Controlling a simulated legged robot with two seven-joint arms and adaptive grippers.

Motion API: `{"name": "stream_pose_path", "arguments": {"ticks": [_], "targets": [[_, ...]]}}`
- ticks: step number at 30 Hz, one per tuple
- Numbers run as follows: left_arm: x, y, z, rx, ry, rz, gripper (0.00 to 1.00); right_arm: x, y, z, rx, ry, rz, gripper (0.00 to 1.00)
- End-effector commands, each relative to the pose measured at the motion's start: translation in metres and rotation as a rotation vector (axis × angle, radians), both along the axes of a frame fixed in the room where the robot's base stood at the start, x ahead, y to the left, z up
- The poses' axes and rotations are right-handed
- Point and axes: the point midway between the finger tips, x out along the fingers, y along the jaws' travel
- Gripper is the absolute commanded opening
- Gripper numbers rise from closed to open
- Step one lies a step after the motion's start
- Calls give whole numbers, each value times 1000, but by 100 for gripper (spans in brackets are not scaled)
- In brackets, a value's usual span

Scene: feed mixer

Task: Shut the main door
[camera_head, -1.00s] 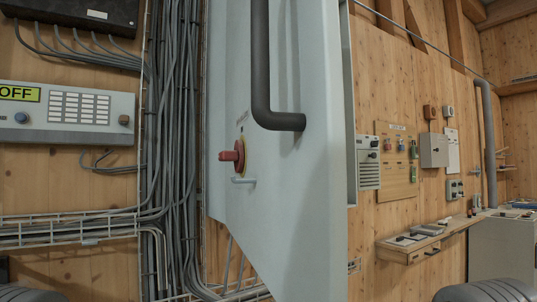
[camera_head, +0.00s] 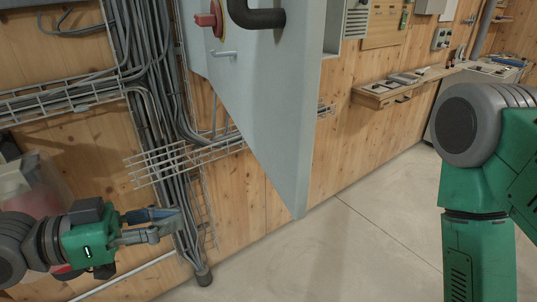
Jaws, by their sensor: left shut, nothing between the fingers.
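A light grey panel (camera_head: 272,110), which looks like a cabinet door, stands out from the wooden wall in the upper middle. Its lower edge slopes down to a corner above the floor. It carries a dark curved handle (camera_head: 262,18), a red rotary knob (camera_head: 208,20) and a small metal latch handle (camera_head: 223,53). I cannot tell how far open it is. My left gripper (camera_head: 172,221) is at lower left, shut and empty, below and left of the door in the picture, apart from it. My right arm (camera_head: 480,200) shows at the right; its gripper is out of view.
Grey cables (camera_head: 150,110) run down the wall behind my left gripper, with a wire tray (camera_head: 190,160) crossing them. A wooden shelf (camera_head: 395,88) with small items is on the wall at right. The concrete floor (camera_head: 350,240) between my arms is clear.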

Motion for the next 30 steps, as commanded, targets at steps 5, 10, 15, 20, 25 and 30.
{"name": "stream_pose_path", "arguments": {"ticks": [5,10,15,20,25,30], "targets": [[5,11,49,-19,-187,-3,0,0,0,12,1,0,1,40],[7,1,52,-12,-211,-12,0,0,0,11,1,0,1,40],[13,-23,50,-8,-205,-15,0,0,0,10,1,0,1,40],[23,-47,51,-11,-206,-14,0,0,0,16,0,0,0,40],[34,-72,52,-16,-208,-13,0,0,0,23,0,0,1,40],[44,-96,52,-18,-208,-9,0,0,0,31,1,0,1,40]]}}
